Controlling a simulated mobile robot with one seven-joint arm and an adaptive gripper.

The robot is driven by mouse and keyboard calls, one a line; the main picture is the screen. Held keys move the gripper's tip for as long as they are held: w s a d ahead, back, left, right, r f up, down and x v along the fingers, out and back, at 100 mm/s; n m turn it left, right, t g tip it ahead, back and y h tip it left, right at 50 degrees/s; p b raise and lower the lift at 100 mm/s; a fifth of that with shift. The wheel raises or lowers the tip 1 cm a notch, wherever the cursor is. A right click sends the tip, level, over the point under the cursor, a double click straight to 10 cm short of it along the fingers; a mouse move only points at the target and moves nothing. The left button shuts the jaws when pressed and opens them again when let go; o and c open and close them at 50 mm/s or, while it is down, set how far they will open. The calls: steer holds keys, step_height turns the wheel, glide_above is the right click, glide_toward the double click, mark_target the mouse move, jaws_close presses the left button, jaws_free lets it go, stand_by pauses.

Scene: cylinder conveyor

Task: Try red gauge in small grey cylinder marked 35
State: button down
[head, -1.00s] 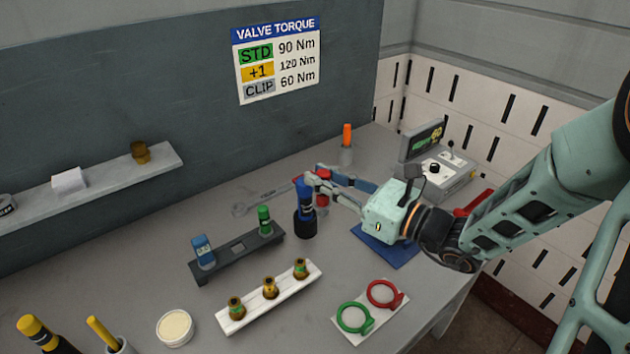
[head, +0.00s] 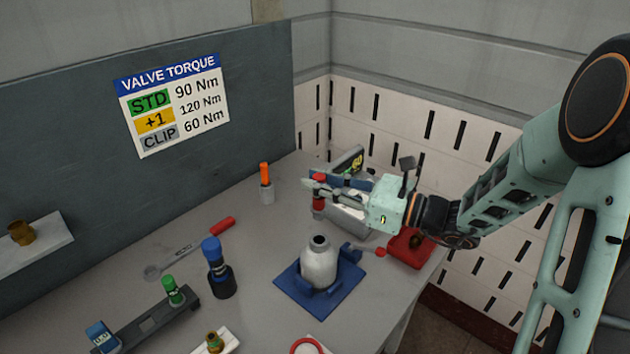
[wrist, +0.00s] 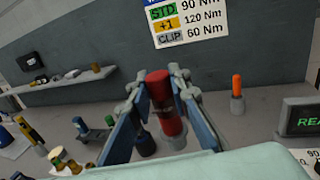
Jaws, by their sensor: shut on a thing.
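My gripper (head: 318,190) is shut on the red gauge (head: 318,208), which hangs roughly upright from the fingers. In the wrist view, the red gauge (wrist: 160,92) stands between the two fingers, with its lower end pointing down. The small grey cylinder (head: 319,266) stands upright in a blue clamp base (head: 290,290), with its dark open neck on top. Its marking cannot be read. The gauge appears above and behind the cylinder's neck in the head view, apart from it.
A blue gauge in a dark holder (head: 220,280) stands left of the clamp base. A wrench (head: 170,262), an orange-topped item (head: 266,180) and a tester box (head: 348,215) are around. A red block (head: 408,248) sits right. A rack with a green gauge (head: 174,292) is front left.

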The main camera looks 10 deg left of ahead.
mark_target(319, 208)
steer(key=shift+f+b, duration=2.55)
steer(key=shift+f, duration=0.6)
steer(key=shift+f+b, duration=0.35)
steer(key=shift+f, duration=0.1)
steer(key=shift+r, duration=0.2)
steer(key=shift+r+p, duration=0.2)
steer(key=shift+p, duration=0.2)
steer(key=shift+f, duration=0.25)
steer(key=shift+r+p, duration=2)
steer(key=shift+r, duration=0.55)
steer(key=shift+d+f, duration=0.1)
